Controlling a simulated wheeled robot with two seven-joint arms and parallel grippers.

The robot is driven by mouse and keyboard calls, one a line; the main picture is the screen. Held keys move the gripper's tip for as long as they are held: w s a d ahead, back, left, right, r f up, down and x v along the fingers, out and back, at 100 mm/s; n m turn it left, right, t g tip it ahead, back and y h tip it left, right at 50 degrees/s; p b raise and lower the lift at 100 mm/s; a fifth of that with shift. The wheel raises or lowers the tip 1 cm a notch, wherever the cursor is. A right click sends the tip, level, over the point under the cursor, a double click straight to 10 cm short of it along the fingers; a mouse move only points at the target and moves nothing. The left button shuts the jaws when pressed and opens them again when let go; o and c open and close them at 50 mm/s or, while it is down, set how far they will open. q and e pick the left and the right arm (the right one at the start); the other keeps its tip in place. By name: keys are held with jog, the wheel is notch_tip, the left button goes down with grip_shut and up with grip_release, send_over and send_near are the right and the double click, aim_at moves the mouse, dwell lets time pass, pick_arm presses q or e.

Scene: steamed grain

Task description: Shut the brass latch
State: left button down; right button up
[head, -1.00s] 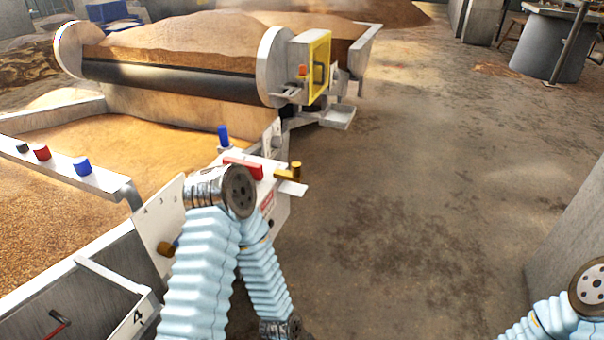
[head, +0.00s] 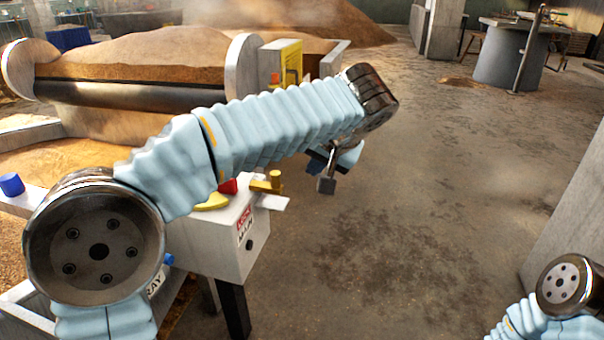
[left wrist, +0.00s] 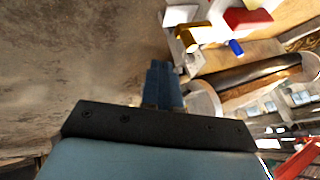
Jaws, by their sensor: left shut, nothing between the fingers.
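The brass latch (head: 268,183) is on top of a white box (head: 222,246), at its right end, beside a pale plate (head: 272,202) that juts out past the box edge. Its upright brass knob shows. In the left wrist view the brass latch (left wrist: 188,36) lies up and right of the fingers. My left gripper (head: 326,184) is shut and empty, to the right of the latch and apart from it, over open floor. In the left wrist view its blue fingers (left wrist: 163,84) are together. My right gripper is out of view.
A yellow frame (head: 281,62) and the large grain roller (head: 140,94) stand behind. Floor to the right is clear up to a concrete block (head: 575,225).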

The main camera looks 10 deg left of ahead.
pick_arm(q)
jog(key=w+a+f, duration=0.5)
jog(key=a+f, duration=0.2)
jog(key=shift+b, duration=0.45)
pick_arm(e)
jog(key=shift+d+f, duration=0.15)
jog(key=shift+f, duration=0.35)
pick_arm(q)
jog(key=shift+a+f, duration=0.1)
jog(key=shift+a, duration=0.05)
send_near(255, 181)
jog(key=x, duration=0.5)
jog(key=shift+a, duration=0.65)
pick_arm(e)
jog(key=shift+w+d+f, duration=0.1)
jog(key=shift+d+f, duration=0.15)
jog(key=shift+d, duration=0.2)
